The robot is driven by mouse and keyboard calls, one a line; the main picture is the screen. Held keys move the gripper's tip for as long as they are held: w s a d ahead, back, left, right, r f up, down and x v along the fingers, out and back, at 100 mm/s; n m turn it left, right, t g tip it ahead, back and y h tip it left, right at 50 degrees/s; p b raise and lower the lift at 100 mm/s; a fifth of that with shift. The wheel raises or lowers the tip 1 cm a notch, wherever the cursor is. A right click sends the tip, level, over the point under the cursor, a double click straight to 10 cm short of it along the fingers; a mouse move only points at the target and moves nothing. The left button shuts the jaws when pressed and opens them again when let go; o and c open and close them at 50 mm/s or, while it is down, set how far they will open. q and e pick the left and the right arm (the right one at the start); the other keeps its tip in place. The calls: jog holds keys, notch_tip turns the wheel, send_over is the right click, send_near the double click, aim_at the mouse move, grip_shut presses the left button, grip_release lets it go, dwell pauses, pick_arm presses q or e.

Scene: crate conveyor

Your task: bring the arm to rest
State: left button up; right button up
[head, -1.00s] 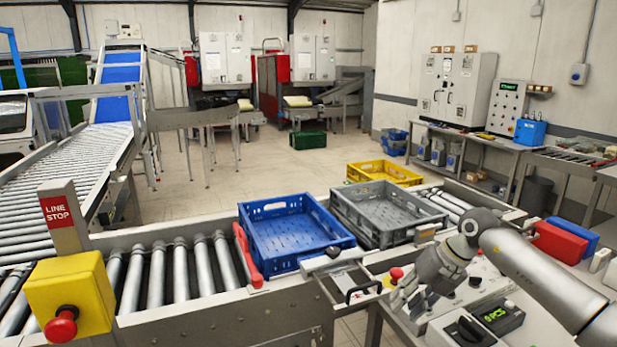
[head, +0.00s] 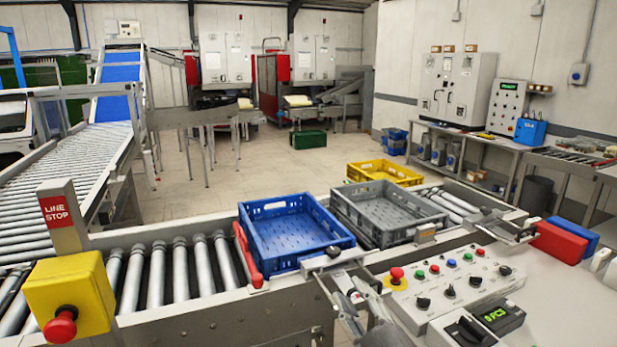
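My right gripper (head: 357,300) shows at the lower middle of the head view, at the bottom edge, in front of the steel bracket of the conveyor. Its two grey fingers look spread apart with nothing between them. The rest of my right arm is out of view below. My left gripper and arm are not in view.
A blue crate (head: 290,234), a grey crate (head: 388,238) and a yellow crate (head: 384,171) stand on or by the roller conveyor (head: 155,275). A control panel (head: 455,300) with red stop button and counter (head: 495,316) is right of my gripper. A yellow line-stop box (head: 70,295) stands left.

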jog(key=s+d+f+m+g+h, duration=0.3)
jog(key=s+d+f+m+h, duration=0.15)
jog(key=f, duration=0.25)
jog(key=s+d+f+m+g+h, duration=0.3)
jog(key=s+d+f+m, duration=0.15)
jog(key=f, duration=0.35)
jog(key=s+d+f+m+g, duration=0.1)
jog(key=s+f+g, duration=0.4)
jog(key=s, duration=0.7)
jog(key=s+d+f+m+g, duration=0.1)
jog(key=s+f+g, duration=0.4)
jog(key=s, duration=0.7)
notch_tip(320, 180, down, 28)
jog(key=s+r+g, duration=0.1)
jog(key=s, duration=0.1)
jog(key=s+d+f+g, duration=0.1)
jog(key=s+d+f, duration=0.2)
jog(key=s+f, duration=1.2)
jog(key=shift+s+d+f, duration=0.2)
jog(key=shift+s, duration=0.15)
